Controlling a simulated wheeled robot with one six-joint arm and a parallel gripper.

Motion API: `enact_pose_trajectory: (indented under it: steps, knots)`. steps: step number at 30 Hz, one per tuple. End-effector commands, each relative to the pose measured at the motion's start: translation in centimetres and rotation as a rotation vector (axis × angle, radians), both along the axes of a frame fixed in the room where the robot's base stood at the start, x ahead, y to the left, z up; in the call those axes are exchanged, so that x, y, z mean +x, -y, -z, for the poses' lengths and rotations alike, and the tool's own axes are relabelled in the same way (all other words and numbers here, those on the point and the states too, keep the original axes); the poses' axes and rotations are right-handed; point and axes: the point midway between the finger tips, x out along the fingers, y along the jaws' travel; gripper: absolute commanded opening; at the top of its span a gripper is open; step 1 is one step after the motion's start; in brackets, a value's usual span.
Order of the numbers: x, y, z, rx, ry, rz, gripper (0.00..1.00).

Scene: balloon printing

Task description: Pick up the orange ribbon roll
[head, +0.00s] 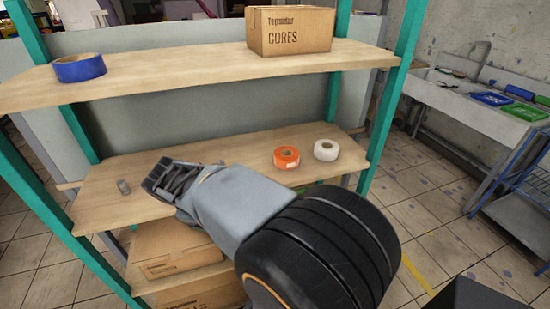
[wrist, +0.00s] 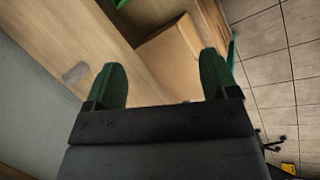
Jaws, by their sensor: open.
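The orange ribbon roll (head: 286,157) lies flat on the middle shelf (head: 235,151), toward its right part, in the head view. My gripper (head: 157,177) is over the left part of the same shelf, well to the left of the roll and apart from it. In the wrist view my gripper (wrist: 162,82) shows two green fingers spread apart with nothing between them. The orange roll is not in the wrist view.
A white roll (head: 326,150) lies just right of the orange one. A small grey object (head: 124,187) lies left of my gripper. The top shelf (head: 200,68) bears a blue roll (head: 79,68) and a "CORES" box (head: 290,30). Cardboard boxes (head: 178,252) stand below.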

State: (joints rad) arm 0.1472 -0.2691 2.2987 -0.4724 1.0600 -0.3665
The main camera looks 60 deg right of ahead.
Motion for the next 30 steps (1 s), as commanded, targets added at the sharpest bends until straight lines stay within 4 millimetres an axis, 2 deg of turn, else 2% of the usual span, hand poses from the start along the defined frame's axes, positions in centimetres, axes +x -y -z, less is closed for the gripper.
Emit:
enact_pose_trajectory:
  steps: [1, 3, 6, 9, 12, 16, 24, 30]
  knots:
    - [0.6, 2.9, -0.1, -0.086, -0.11, -0.056, 0.85]
    - [1.3, 6.8, -0.7, -0.203, -0.271, -0.15, 0.91]
    - [2.1, 11.7, -1.4, -0.331, -0.497, -0.264, 1.0]
    - [2.9, 15.4, -2.1, -0.418, -0.688, -0.35, 1.0]
    - [3.3, 17.9, -2.5, -0.471, -0.829, -0.406, 1.0]
    - [3.3, 20.4, -2.6, -0.503, -0.931, -0.44, 1.0]
    - [1.7, 24.9, -0.9, -0.51, -0.957, -0.451, 1.0]
    - [1.0, 26.9, 0.0, -0.512, -0.953, -0.449, 1.0]
